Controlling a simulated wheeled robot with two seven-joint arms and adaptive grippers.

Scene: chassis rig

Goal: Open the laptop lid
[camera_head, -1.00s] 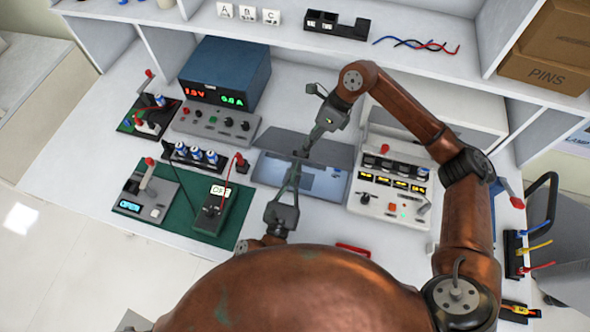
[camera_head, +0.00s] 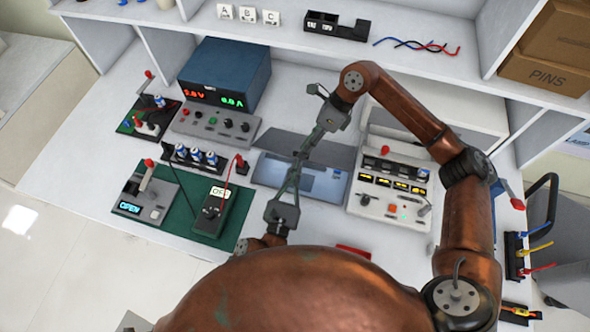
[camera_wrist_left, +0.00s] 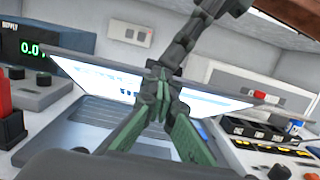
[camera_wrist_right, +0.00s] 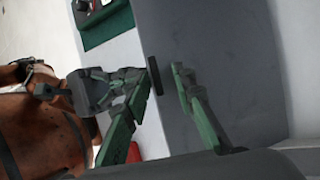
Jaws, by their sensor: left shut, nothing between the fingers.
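The laptop stands mid-bench with its lid (camera_head: 335,153) partly raised above the bluish-grey base (camera_head: 320,187). In the left wrist view the lit screen (camera_wrist_left: 105,78) faces me above the keyboard (camera_wrist_left: 75,122). My left gripper (camera_head: 298,163) reaches over the base from the front. In the left wrist view its fingertips (camera_wrist_left: 158,76) meet, shut and empty, in front of the screen. My right gripper (camera_head: 305,150) comes down from behind the lid. In the right wrist view its fingers (camera_wrist_right: 165,74) are apart near the lid's edge (camera_wrist_right: 220,50). Exact contact is unclear.
A blue power supply (camera_head: 228,72) stands behind left and a white control panel (camera_head: 393,190) close right of the laptop. A green mat (camera_head: 183,228) with devices lies front left. A red object (camera_head: 352,251) lies in front. A shelf (camera_head: 390,52) spans the back.

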